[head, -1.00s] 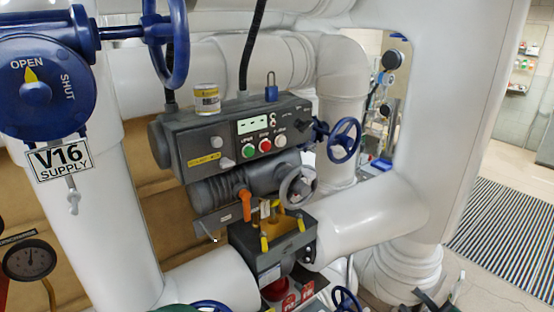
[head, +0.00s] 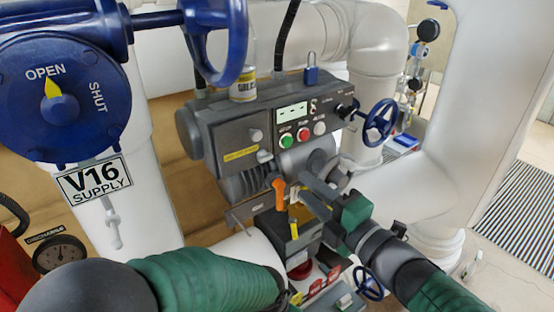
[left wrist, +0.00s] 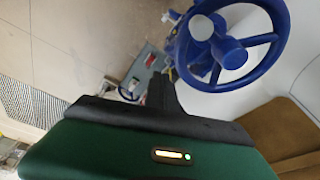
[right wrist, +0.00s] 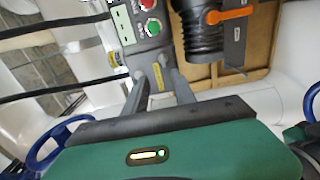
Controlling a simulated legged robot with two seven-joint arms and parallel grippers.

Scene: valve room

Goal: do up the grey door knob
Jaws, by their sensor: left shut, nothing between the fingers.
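A dark grey control box (head: 228,128) hangs among white pipes in the head view. Two small light-grey knobs show on its front, an upper one (head: 255,135) and a lower one (head: 265,156), beside a yellow label; I cannot tell which is the door knob. My right gripper (head: 308,190) is open and apart from both knobs, below and right of them. In the right wrist view its fingers (right wrist: 158,78) spread toward the box front. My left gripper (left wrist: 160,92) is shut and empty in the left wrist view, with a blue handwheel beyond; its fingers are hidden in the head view.
An orange lever (head: 278,193) stands just left of my right fingers. A blue handwheel (head: 381,122) is right of the box, and a big blue V16 valve (head: 62,95) fills the upper left. A tin (head: 243,88) and blue padlock (head: 311,75) are on top.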

